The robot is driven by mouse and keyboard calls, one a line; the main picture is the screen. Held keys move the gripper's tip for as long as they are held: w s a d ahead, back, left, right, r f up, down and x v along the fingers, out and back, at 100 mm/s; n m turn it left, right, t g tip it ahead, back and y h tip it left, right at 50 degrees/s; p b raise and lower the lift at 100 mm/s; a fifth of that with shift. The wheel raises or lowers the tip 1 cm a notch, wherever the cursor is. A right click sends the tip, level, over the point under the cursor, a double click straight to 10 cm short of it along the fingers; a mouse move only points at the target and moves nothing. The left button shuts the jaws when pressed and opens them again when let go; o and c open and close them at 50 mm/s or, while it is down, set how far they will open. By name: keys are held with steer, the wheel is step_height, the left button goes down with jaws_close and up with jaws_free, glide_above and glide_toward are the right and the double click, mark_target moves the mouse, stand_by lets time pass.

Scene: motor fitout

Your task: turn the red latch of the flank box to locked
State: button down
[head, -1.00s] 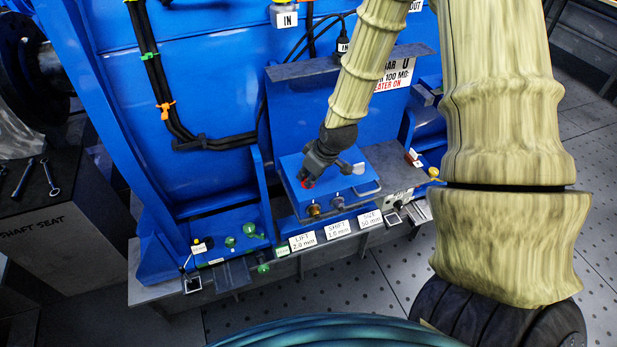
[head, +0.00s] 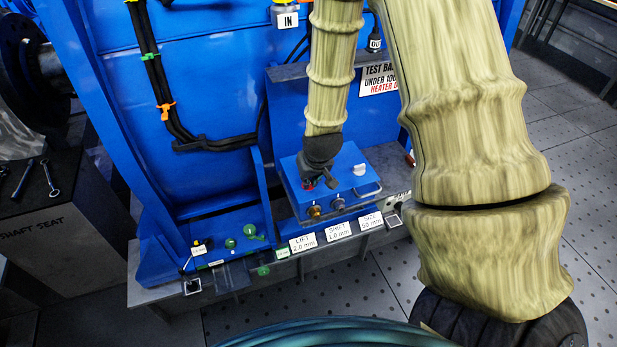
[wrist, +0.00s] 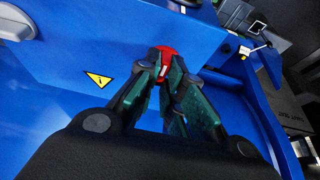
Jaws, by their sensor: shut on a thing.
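The flank box (head: 345,160) is a blue box with a sloped top on the side of the big blue machine. It carries brass and grey fittings on its front and a handle at its right. The red latch (wrist: 166,62) sits between my fingertips in the wrist view, and a small bit of red (head: 307,184) shows beside my gripper in the head view. My gripper (wrist: 166,70) is shut on the red latch. My gripper (head: 318,182) hides most of the latch in the head view, so its locked mark cannot be read.
Labels reading LIFT (head: 303,243), SHIFT (head: 338,231) and SIZE (head: 370,221) stand along the ledge below the box. A yellow warning triangle (wrist: 97,79) is on the blue face. Black cables (head: 165,100) run down the machine at the left.

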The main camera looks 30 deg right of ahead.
steer(key=shift+w+d+r, duration=0.1)
steer(key=shift+w, duration=0.05)
steer(key=c, duration=1.5)
jaws_free()
steer(key=shift+c, duration=0.2)
steer(key=v, duration=1.2)
steer(key=g, duration=0.1)
glide_toward(313, 199)
steer(key=shift+n, duration=0.3)
steer(key=f, duration=0.2)
steer(key=a+f, duration=0.1)
steer(key=f, duration=0.2)
steer(key=shift+a+f, duration=0.1)
steer(key=shift+f, duration=0.1)
steer(key=s+a+f+g, duration=0.1)
steer(key=s+a+f, duration=0.2)
steer(key=s+f, duration=0.4)
steer(key=s+a+f+n+g+b, duration=0.1)
steer(key=s+a+f, duration=0.2)
steer(key=s+f, duration=0.4)
steer(key=s+a+f+g+y+b, duration=0.1)
steer(key=s+a+f, duration=0.3)
steer(key=s+f, duration=0.3)
steer(key=shift+f+n, duration=0.3)
steer(key=shift+f, duration=1.7)
